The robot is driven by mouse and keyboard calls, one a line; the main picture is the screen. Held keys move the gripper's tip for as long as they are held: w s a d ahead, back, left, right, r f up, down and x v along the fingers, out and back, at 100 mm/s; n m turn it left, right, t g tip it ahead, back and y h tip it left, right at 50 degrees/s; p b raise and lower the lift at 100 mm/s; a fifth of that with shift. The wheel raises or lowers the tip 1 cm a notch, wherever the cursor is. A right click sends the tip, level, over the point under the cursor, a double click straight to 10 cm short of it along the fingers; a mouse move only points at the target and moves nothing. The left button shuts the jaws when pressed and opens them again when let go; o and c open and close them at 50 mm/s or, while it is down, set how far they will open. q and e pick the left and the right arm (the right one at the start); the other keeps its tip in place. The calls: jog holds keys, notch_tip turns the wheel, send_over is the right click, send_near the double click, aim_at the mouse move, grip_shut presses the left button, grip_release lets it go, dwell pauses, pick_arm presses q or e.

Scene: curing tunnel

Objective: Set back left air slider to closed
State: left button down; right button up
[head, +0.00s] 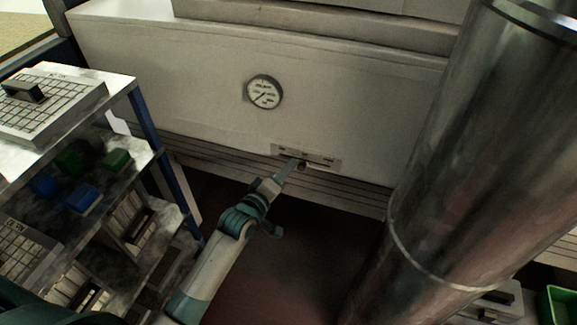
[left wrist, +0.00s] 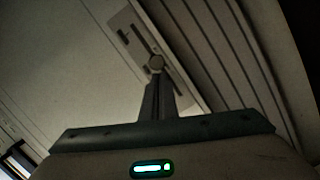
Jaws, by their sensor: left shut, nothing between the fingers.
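The air slider plate (head: 325,162) is a pale panel low on the white tunnel wall, below the round gauge. In the left wrist view the plate (left wrist: 133,33) shows a dark slot and a round knob (left wrist: 156,63). My left gripper (head: 299,162) reaches up to the plate, its fingers shut and empty. In the left wrist view its fingertips (left wrist: 155,80) are right at the knob; I cannot tell whether they touch it. The gripper hides part of the plate in the head view. My right gripper is not in view.
A round gauge (head: 263,91) is on the wall above the plate. A shelf rack (head: 150,115) with trays and coloured blocks stands at left. A large metal cylinder (head: 470,150) fills the right side. A green bin (head: 560,305) is at lower right.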

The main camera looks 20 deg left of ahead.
aim_at(324, 163)
pick_arm(q)
jog(key=shift+d, duration=0.55)
jog(key=d+p, duration=0.2)
jog(key=d, duration=0.4)
jog(key=shift+s+d, duration=0.15)
jog(key=shift+d, duration=0.15)
